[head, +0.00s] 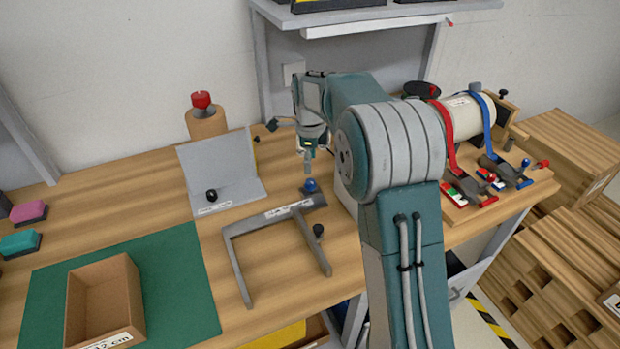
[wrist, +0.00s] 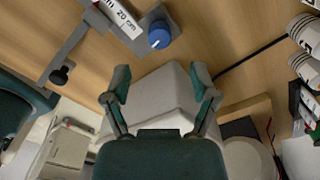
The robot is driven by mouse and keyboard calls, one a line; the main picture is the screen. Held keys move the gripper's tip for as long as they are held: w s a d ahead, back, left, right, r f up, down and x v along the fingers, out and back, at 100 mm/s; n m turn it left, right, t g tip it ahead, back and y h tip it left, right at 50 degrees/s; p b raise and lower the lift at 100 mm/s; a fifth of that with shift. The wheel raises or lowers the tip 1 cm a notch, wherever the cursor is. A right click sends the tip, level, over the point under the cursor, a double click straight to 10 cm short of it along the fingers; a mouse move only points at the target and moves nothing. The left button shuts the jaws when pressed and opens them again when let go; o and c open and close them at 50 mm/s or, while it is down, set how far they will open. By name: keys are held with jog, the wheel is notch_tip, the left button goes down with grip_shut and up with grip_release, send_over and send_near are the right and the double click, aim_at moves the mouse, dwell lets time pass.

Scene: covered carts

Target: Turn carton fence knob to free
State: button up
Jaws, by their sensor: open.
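A flat grey U-shaped frame (head: 232,262) lies on the bench with a white label. A blue knob (head: 311,186) stands at its back right corner, and a black knob (head: 318,231) sits on its right arm. In the wrist view, the blue knob (wrist: 159,37) shows a small pale mark, beside a label with "20" on it. The black knob (wrist: 60,75) is at left there. I cannot tell which setting the blue knob is in. My gripper (wrist: 162,85) is open and empty, its fingers apart from the blue knob. In the head view, my gripper (head: 308,168) hangs just behind and above that knob.
A grey angled plate (head: 220,165) with another black knob (head: 211,195) stands behind the frame. An open cardboard carton (head: 105,300) rests on a green mat (head: 185,270) at left. A strapped white roll (head: 465,117) is at right. Bare bench lies between mat and frame.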

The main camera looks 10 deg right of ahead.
aim_at(310, 181)
notch_tip(310, 181, down, 7)
jog(key=shift+r, duration=0.1)
jog(key=shift+c, duration=0.3)
grip_shut()
